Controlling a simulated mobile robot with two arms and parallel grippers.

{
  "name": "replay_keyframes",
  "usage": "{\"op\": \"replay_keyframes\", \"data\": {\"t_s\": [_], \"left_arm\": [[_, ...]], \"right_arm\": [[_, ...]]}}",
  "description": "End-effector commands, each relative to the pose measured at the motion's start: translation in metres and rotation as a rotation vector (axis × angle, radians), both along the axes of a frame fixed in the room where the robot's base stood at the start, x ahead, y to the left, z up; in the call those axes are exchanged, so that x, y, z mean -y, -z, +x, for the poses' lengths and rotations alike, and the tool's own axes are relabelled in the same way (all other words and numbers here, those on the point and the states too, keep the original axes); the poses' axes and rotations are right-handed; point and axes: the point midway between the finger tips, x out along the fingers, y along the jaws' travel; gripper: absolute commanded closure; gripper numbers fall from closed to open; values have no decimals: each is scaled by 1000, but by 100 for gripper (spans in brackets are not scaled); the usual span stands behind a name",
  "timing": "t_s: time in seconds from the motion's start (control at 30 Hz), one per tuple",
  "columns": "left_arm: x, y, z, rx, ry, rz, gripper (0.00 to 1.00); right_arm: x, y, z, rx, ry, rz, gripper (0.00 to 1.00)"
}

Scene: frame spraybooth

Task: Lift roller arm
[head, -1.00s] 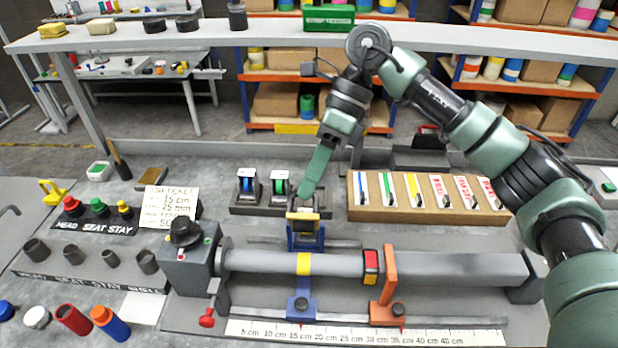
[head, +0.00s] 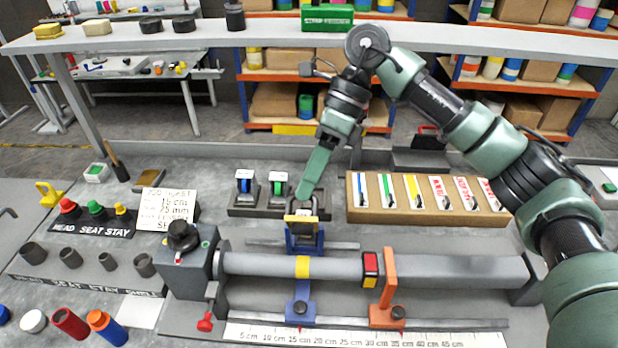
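The roller arm seems to be the blue bracket with a yellow top (head: 301,219) behind the long grey tube (head: 400,268). A yellow band (head: 303,267) circles the tube in front of it. My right gripper (head: 304,195) comes down from above, its green fingers pointing at the yellow top. The fingertips are at or just above it; I cannot tell whether they touch. The fingers look close together, but their gap is hidden from this angle. My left gripper is not in view.
A blue clamp (head: 301,308) and an orange clamp (head: 388,300) stand along the scale (head: 360,335). Tape spools (head: 279,185) stand behind the bracket. A brown card tray (head: 428,207) is to the right. A job ticket (head: 166,208) stands at left. A grey shelf (head: 420,38) spans the back.

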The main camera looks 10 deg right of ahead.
Motion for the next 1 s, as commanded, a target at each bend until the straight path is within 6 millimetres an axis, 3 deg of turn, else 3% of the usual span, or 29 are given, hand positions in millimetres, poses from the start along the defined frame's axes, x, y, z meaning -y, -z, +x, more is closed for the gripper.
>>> {"op": "replay_keyframes", "data": {"t_s": [0.17,0.6,1.0], "left_arm": [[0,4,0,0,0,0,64],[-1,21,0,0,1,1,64],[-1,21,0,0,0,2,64]], "right_arm": [[4,-7,4,3,2,0,68],[35,-60,22,1,2,0,68],[37,-65,22,0,0,0,68]]}}
